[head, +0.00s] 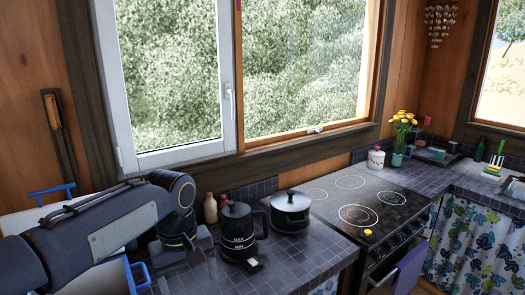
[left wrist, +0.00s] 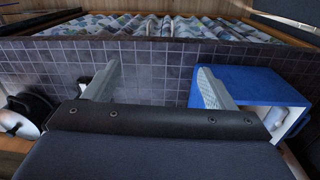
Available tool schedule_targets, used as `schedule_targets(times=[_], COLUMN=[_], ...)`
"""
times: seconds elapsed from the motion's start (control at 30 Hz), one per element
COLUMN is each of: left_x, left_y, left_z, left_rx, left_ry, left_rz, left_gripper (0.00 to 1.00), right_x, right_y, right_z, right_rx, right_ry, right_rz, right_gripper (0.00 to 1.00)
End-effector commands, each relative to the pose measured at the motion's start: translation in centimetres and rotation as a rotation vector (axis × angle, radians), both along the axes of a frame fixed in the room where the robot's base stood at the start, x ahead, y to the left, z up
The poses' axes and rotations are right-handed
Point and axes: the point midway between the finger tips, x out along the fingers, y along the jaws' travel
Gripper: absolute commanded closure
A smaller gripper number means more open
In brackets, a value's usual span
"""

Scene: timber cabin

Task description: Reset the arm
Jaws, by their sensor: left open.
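My left arm comes in from the left in the head view, bent over the tiled counter (head: 310,247). My left gripper (head: 188,275) hangs low at the end of it, partly hidden by the arm. In the left wrist view the two fingers of my left gripper (left wrist: 155,88) are spread wide apart with only tiled counter between them. It holds nothing. My right gripper is not in view.
A dark kettle (head: 238,232) and a lidded pot (head: 290,211) stand right of my left gripper. A blue-and-white box (left wrist: 243,85) sits by the right finger in the wrist view. The stove (head: 365,205) lies farther right.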

Motion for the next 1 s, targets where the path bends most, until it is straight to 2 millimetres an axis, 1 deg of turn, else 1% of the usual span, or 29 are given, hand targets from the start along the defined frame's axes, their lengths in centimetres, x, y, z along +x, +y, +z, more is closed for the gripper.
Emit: schedule_targets(times=[0.03, 0.17, 0.27, 0.37, 0.43, 0.53, 0.6, 0.7, 0.73, 0.8, 0.9, 1.0], left_x=[-0.5, -2.1, -3.7, -5.6, -7.3, -10.4, -13.1, -16.3, -17.1, -18.6, -19.9, -20.5], left_y=[0.7, 2.0, 3.1, 4.3, 5.1, 6.2, 6.7, 6.9, 6.8, 6.6, 6.3, 6.1], left_z=[-0.4, -1.1, -2.0, -3.1, -4.2, -6.4, -8.5, -11.6, -12.5, -14.2, -15.9, -16.7], left_rx=[-0.015, -0.055, -0.091, -0.130, -0.157, -0.196, -0.217, -0.224, -0.224, -0.213, -0.198, -0.188], left_ry=[-0.008, -0.033, -0.062, -0.102, -0.137, -0.211, -0.280, -0.383, -0.410, -0.463, -0.514, -0.540], left_rz=[-0.006, -0.041, -0.074, -0.108, -0.139, -0.188, -0.228, -0.280, -0.292, -0.319, -0.344, -0.358], left_gripper=[0.22, 0.22, 0.22, 0.22, 0.22, 0.22, 0.22, 0.22, 0.22, 0.22, 0.22, 0.22], right_x=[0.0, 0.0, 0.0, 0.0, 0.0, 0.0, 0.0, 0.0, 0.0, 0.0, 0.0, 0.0], right_y=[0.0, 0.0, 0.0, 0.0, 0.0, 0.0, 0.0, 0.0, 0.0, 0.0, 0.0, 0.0], right_z=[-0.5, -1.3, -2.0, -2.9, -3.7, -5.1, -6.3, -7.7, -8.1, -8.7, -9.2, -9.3], right_rx=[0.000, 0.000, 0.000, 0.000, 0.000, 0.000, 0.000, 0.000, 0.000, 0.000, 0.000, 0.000], right_ry=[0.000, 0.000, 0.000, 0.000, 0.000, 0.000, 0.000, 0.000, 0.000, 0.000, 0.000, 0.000], right_rz=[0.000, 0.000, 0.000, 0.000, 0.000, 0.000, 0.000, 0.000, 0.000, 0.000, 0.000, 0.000], right_gripper=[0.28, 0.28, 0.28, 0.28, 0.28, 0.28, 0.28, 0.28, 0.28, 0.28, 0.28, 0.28])
